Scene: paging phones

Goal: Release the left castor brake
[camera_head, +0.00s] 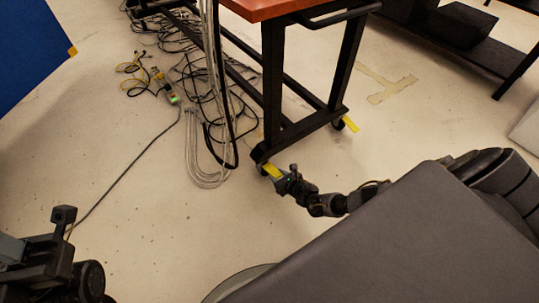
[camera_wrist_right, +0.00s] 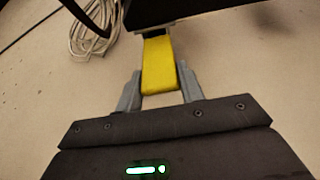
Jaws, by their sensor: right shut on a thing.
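The table on castors has an orange-brown top (camera_head: 270,8) and a black frame (camera_head: 272,90). The left castor's yellow brake lever (camera_head: 272,171) sits low at the near left foot. My right gripper (camera_head: 281,177) is at this lever. In the right wrist view the yellow lever (camera_wrist_right: 158,66) lies between the two grey fingers of my right gripper (camera_wrist_right: 160,92), which is shut on it. The other castor has a yellow lever (camera_head: 350,124) too, apart from any gripper. Part of my left arm shows at the lower left; its fingertips cannot be made out.
Cables hang beside the table's left leg and lie looped on the floor (camera_head: 205,180); the loops also show in the right wrist view (camera_wrist_right: 92,38). A power strip (camera_head: 172,97) lies among more cables. A blue panel (camera_head: 30,45) stands at the upper left. The floor in front is mostly clear.

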